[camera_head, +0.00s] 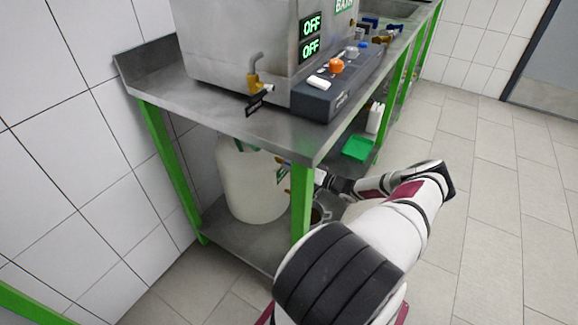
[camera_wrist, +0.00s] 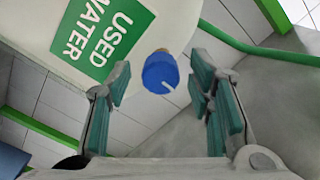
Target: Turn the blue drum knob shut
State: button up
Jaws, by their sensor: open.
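The blue drum knob (camera_wrist: 160,72) shows in the wrist view, on a brass stem at the drum's side, with a white line on its face. The white drum (camera_head: 245,185) stands on the lower shelf under the bench; its green label reading USED WATER (camera_wrist: 103,38) shows in the wrist view. My gripper (camera_wrist: 163,82) is open, its teal-padded fingers left and right of the knob, with gaps on both sides. I cannot tell how far the knob lies beyond the fingertips. In the head view the knob is not clearly visible, and my arm reaches in under the bench.
The steel bench top (camera_head: 200,115) overhangs the drum. Its green front leg (camera_head: 301,205) stands close to my arm. A control box (camera_head: 325,95) sits on top. A green tray (camera_head: 358,149) and a white bottle (camera_head: 375,117) are behind. Tiled floor is clear at right.

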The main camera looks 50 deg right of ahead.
jog(key=s, duration=1)
jog(key=shift+s+d, duration=0.2)
jog(key=shift+d, duration=0.15)
